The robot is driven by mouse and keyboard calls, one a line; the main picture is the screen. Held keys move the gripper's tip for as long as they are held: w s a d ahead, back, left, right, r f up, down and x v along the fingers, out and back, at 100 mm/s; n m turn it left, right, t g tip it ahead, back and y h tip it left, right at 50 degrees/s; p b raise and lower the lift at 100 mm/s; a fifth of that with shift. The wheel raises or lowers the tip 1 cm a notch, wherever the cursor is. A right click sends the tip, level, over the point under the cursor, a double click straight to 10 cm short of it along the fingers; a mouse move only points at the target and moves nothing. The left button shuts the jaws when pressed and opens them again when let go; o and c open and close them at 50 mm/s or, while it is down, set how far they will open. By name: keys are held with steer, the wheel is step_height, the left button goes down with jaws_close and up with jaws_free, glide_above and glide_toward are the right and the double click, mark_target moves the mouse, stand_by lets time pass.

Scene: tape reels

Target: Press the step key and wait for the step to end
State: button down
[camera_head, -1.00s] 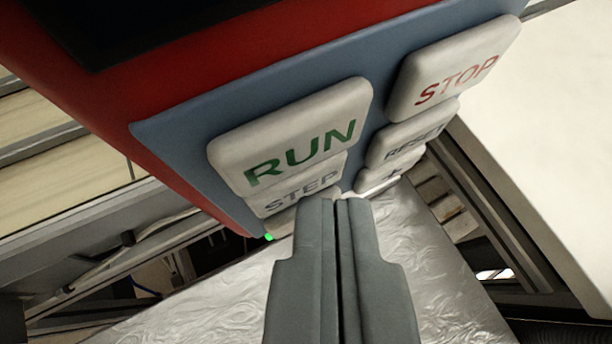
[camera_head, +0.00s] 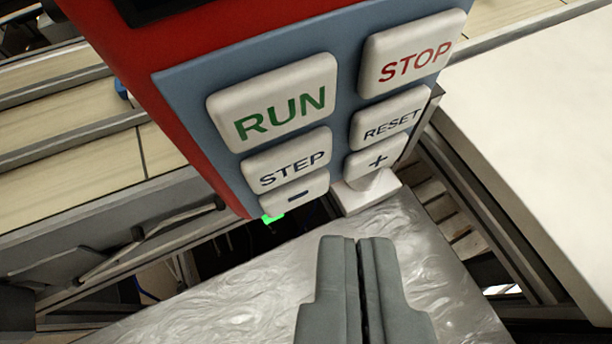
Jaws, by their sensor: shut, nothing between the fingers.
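The STEP key (camera_head: 287,160) is a pale grey key with dark letters on the blue key panel (camera_head: 195,105) of a red control box (camera_head: 115,65). It sits below the RUN key (camera_head: 273,102) and above the minus key (camera_head: 294,195). My gripper (camera_head: 357,242) is shut and empty. Its fingertips are below and to the right of the STEP key in the picture, apart from the keys. The whole STEP key is in sight. A small green light (camera_head: 272,218) glows at the panel's lower edge.
The STOP key (camera_head: 412,56), RESET key (camera_head: 391,119) and plus key (camera_head: 377,158) form the right column. A shiny, swirled metal surface (camera_head: 240,305) lies below the panel. A white slab (camera_head: 545,130) stands at the right. Pale planks (camera_head: 60,115) lie at the left.

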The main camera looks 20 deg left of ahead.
steer(key=shift+s+d, duration=1.35)
steer(key=s+d+r+m+t, duration=0.1)
steer(key=s+d+r, duration=0.15)
steer(key=s, duration=0.45)
steer(key=s+d+r+t+h, duration=0.1)
steer(key=s+d+t, duration=0.1)
steer(key=s+d, duration=0.35)
steer(key=s+d+r+m+t, duration=0.1)
steer(key=s+d+r, duration=0.1)
steer(key=s, duration=0.6)
steer(key=s+d+f+t, duration=0.1)
steer(key=s+d, duration=0.1)
steer(key=s, duration=0.6)
steer(key=s+d+f+m+t+h, duration=0.1)
steer(key=s+d+f+t, duration=0.1)
steer(key=s, duration=0.7)
steer(key=shift+d+f+h, duration=0.2)
steer(key=shift+h, duration=0.1)
steer(key=shift+w, duration=0.1)
